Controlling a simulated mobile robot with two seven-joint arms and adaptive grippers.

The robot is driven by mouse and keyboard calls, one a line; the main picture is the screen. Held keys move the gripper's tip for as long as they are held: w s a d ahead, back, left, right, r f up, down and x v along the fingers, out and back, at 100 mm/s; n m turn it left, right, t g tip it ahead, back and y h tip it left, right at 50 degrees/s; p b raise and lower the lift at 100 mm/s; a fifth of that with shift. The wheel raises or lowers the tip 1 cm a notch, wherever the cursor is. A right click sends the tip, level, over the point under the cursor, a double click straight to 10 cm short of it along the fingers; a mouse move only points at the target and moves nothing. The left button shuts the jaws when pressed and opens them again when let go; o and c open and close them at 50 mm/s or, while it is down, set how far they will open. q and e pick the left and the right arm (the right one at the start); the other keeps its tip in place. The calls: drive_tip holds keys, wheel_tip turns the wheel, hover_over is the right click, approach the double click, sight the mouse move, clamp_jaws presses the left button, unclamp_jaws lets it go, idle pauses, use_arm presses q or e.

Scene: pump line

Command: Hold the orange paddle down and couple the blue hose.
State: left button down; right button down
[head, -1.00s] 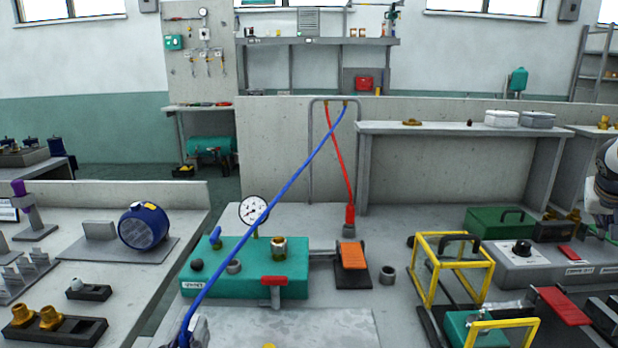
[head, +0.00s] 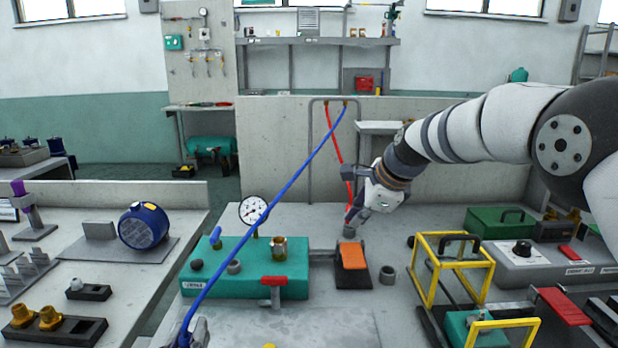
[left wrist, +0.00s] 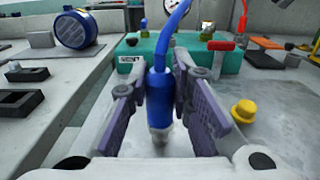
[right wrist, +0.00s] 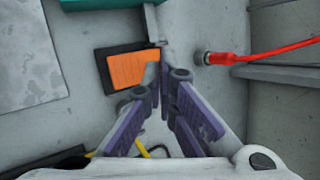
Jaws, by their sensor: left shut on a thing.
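The orange paddle (head: 353,256) sits on a black base right of the teal block (head: 245,282); it also shows in the right wrist view (right wrist: 133,70). My right gripper (head: 355,210) appears above and behind the paddle, fingers together with nothing between them; contact is not visible. The blue hose (head: 267,212) runs from the back frame to the lower left. My left gripper (left wrist: 158,100) is shut on its blue end fitting, which hangs upright, metal tip down, in front of the teal block. The block has a brass fitting (head: 279,249) and a grey port (head: 233,267).
The red hose (right wrist: 235,58) ends at a grey fitting behind the paddle. A gauge (head: 253,210) and red lever (head: 273,281) are at the block. A grey ring (head: 387,275) and yellow frame (head: 418,270) stand right of the paddle. A yellow knob (left wrist: 243,110) is right of my left gripper.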

drive_tip(key=shift+f, duration=3.2)
